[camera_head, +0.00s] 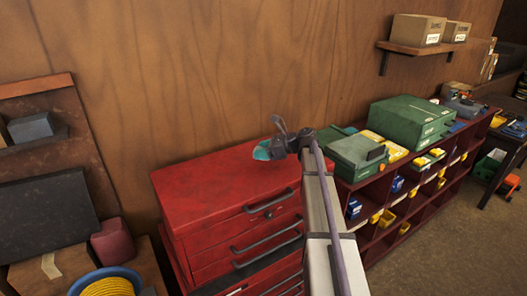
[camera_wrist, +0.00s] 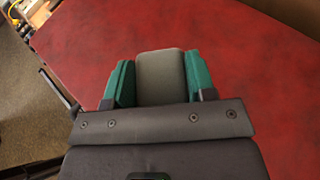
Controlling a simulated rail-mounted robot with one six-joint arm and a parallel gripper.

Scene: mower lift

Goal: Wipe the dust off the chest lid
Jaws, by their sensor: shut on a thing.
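The red tool chest (camera_head: 235,222) stands against the wood wall. Its flat red lid (camera_head: 215,183) has faint darker, mottled patches; I cannot tell which of them are dust. My gripper (camera_head: 262,151), with teal finger pads, is over the lid's back right part. In the wrist view, my gripper (camera_wrist: 160,80) is shut on a grey block (camera_wrist: 160,77) with a rounded end. The red lid (camera_wrist: 240,55) fills most of the view beyond it. I cannot tell whether the block touches the lid. The block's underside is hidden.
A dark red shelf unit (camera_head: 375,212) with bins stands right of the chest, with green cases (camera_head: 412,120) on top. A wall shelf (camera_head: 425,47) holds boxes. At the left are a cardboard box (camera_head: 50,268) and a yellow cable coil (camera_head: 107,287).

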